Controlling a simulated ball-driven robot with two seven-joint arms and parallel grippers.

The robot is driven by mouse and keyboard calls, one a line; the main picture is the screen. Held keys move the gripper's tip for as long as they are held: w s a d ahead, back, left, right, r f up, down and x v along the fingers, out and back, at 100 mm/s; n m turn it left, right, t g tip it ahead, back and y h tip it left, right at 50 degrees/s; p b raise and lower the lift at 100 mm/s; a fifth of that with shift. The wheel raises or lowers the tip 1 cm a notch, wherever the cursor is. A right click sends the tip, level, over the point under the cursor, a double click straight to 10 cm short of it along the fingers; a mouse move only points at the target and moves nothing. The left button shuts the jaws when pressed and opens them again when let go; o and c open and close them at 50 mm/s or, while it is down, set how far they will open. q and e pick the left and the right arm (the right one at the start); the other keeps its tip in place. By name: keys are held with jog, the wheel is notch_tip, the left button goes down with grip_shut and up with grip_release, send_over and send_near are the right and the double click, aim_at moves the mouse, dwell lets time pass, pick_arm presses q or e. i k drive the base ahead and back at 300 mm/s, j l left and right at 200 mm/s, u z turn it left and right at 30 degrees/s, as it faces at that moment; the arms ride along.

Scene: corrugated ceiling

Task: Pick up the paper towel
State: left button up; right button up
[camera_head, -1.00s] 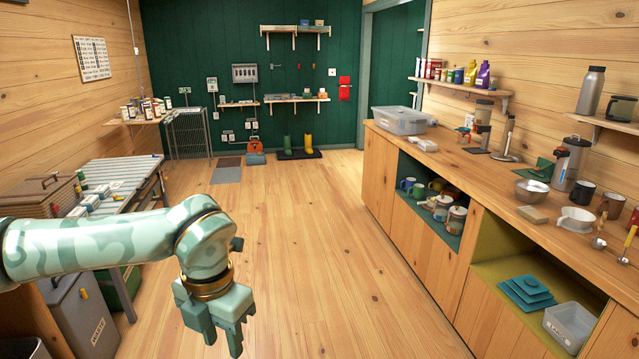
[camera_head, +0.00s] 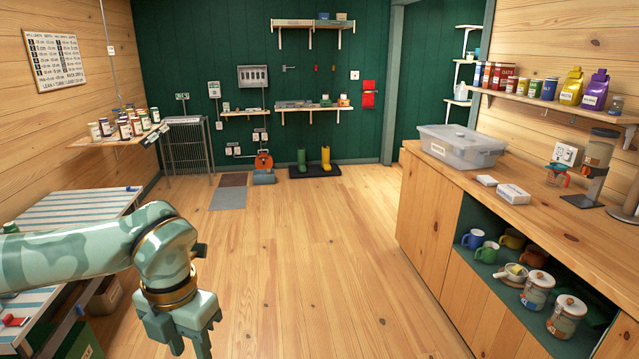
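I cannot make out a paper towel in this view. My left gripper (camera_head: 182,340) hangs over the wooden floor at the lower left, fingers pointing down. Its fingers look apart, with nothing visible between them. It is well away from the wooden counter (camera_head: 560,222) on the right. My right gripper is out of view.
A lidded clear bin (camera_head: 462,150) and small white boxes (camera_head: 512,194) stand on the counter. Mugs and jars fill the green cubby (camera_head: 478,215) below. A striped table (camera_head: 75,207) stands at left. The middle floor (camera_head: 300,235) is clear to the boots (camera_head: 326,158).

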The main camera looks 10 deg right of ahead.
aim_at(486, 181)
jog(key=i+l+z, duration=0.1)
jog(key=i+z, duration=0.2)
jog(key=i, duration=0.25)
jog(key=i+z, duration=0.25)
jog(key=i, duration=0.3)
jog(key=i+j+z, duration=0.15)
jog(key=i+z, duration=0.15)
jog(key=i, duration=0.3)
jog(key=i+j+z, duration=0.3)
jog(key=i, duration=0.25)
jog(key=i+l+z, duration=0.15)
jog(key=i+z, duration=0.25)
jog(key=i, duration=0.3)
jog(key=i+z, duration=0.35)
jog(key=i, duration=0.35)
jog(key=i+j+z, duration=0.4)
jog(key=i, duration=0.25)
jog(key=l, duration=0.1)
